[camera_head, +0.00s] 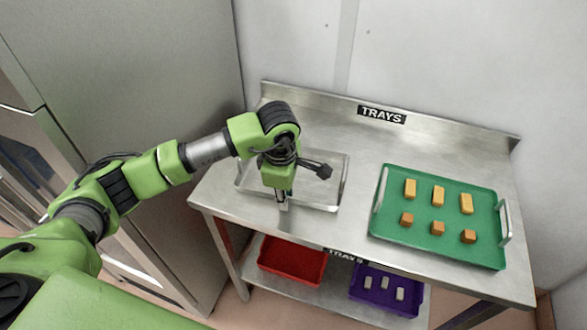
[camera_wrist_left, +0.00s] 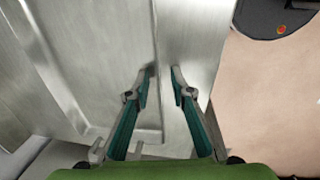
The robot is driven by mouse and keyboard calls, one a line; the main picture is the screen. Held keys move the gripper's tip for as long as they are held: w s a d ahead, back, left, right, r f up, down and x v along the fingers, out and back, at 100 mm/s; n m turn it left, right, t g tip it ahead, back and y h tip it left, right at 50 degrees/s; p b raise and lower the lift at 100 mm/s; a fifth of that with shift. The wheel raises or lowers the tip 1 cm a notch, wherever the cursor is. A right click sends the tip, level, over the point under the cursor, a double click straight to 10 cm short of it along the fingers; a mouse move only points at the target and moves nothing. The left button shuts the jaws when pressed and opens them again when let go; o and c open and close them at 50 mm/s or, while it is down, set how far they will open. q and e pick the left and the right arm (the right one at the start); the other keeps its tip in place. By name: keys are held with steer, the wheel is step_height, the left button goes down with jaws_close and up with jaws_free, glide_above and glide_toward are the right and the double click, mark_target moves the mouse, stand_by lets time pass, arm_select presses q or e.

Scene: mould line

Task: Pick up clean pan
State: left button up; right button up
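The clean pan is an empty, shallow silver metal pan (camera_head: 318,193) on the left part of the steel table. It also fills much of the left side of the left wrist view (camera_wrist_left: 95,75). My left gripper (camera_head: 283,205) points down at the pan's near edge and hides part of it. In the left wrist view my left gripper (camera_wrist_left: 161,73) has its two fingers apart, with the pan's rim running between or just below them. Whether either finger touches the rim cannot be told. My right gripper is in neither view.
A green tray (camera_head: 378,230) with yellow and orange blocks stands to the right on the table (camera_head: 215,190). A red bin (camera_head: 292,262) and a purple tray (camera_head: 385,308) with grey pieces are on the lower shelf. A grey cabinet (camera_head: 130,70) stands left; a wall is behind.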

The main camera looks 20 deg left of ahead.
arm_select(q)
steer(key=shift+f, duration=0.15)
jaws_close()
steer(key=shift+w+r, duration=0.1)
steer(key=shift+r, duration=0.1)
